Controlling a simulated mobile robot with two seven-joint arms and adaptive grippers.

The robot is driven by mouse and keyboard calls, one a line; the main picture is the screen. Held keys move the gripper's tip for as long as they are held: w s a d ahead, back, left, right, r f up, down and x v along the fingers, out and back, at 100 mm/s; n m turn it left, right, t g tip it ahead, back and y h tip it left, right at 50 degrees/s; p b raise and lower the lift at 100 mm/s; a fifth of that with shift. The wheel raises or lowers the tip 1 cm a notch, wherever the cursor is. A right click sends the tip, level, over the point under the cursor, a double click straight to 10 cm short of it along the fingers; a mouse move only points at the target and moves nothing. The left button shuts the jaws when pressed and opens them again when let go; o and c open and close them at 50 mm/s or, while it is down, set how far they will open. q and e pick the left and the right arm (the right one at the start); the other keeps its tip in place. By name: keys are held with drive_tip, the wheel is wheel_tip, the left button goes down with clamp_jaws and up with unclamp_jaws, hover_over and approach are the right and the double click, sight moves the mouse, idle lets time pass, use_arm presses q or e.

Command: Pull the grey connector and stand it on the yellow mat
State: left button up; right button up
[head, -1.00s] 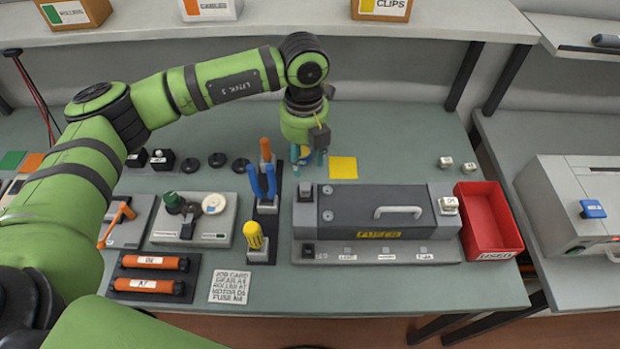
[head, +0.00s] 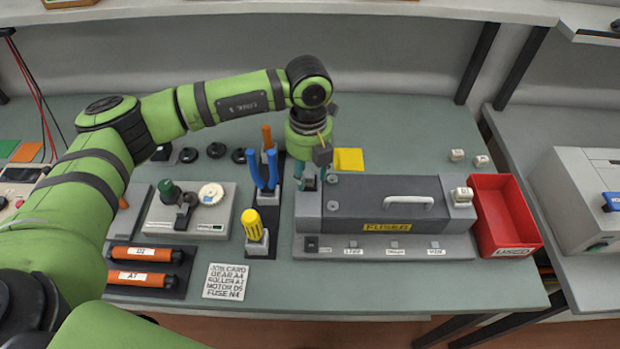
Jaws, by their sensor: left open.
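The grey connector (head: 309,184) is a small dark block standing on the left end of the dark grey fuser unit (head: 376,212). My left gripper (head: 311,176) points down just over it, open, with its teal fingers on either side of the connector. I cannot tell whether the fingers touch it. The yellow mat (head: 349,159) lies flat on the bench just behind the fuser, right of the gripper, partly hidden by the gripper. My right gripper is out of view.
A tool stand with blue-handled pliers (head: 262,172) and a yellow screwdriver (head: 251,224) is close left of the gripper. The bench behind the fuser is mostly clear.

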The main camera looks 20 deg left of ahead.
use_arm(q)
clamp_jaws()
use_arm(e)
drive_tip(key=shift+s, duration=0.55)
use_arm(q)
drive_tip(key=shift+r, duration=0.35)
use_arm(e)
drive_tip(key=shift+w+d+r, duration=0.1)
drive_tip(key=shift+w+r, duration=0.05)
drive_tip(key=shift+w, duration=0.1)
use_arm(q)
drive_tip(key=shift+r+p, duration=0.5)
drive_tip(key=shift+r, duration=0.2)
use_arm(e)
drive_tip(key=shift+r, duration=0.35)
